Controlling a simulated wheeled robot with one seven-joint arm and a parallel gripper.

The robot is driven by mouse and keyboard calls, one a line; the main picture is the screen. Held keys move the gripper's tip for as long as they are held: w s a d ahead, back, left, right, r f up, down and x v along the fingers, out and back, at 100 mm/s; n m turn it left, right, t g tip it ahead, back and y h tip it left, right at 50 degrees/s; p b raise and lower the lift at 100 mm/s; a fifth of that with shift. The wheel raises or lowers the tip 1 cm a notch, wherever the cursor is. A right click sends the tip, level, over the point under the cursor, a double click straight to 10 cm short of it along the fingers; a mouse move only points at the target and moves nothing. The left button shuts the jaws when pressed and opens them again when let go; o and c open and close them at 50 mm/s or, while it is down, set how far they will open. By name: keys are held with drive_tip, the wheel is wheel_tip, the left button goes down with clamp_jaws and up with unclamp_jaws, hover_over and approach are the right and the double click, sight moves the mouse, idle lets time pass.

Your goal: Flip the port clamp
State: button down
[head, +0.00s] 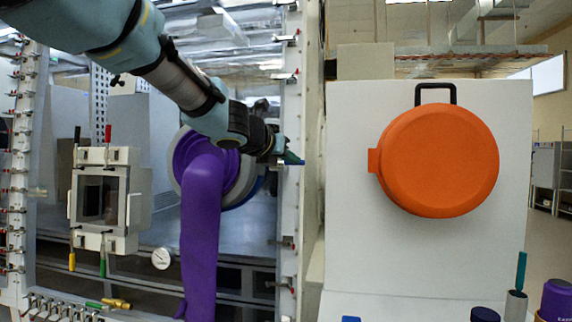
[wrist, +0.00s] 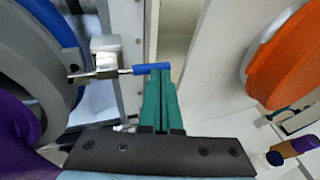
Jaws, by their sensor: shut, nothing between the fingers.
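The port clamp is a lever with a blue handle (wrist: 150,69) on a thin metal rod, beside a metal block (wrist: 105,48) at the edge of the round port (wrist: 48,60) in the wrist view. The handle lies roughly level and points right. My gripper (wrist: 160,73) is shut and empty, its green fingertips at the handle's free end; whether they touch it I cannot tell. In the head view my gripper (head: 296,160) is at the right side of the port ring (head: 238,185), and the arm hides part of the port and most of the clamp.
A purple glove (head: 200,230) hangs from the port. A small hatch (head: 105,195) with coloured levers is at the left. A round orange cover (head: 438,160) with a black handle is on the white panel (head: 350,240) at the right. Open space lies between my gripper and it.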

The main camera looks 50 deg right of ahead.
drive_tip(key=shift+d, duration=0.35)
drive_tip(key=shift+s+d, duration=0.1)
drive_tip(key=shift+s, duration=0.05)
idle(0.3)
drive_tip(key=shift+w+a, duration=0.5)
drive_tip(key=shift+w, duration=0.15)
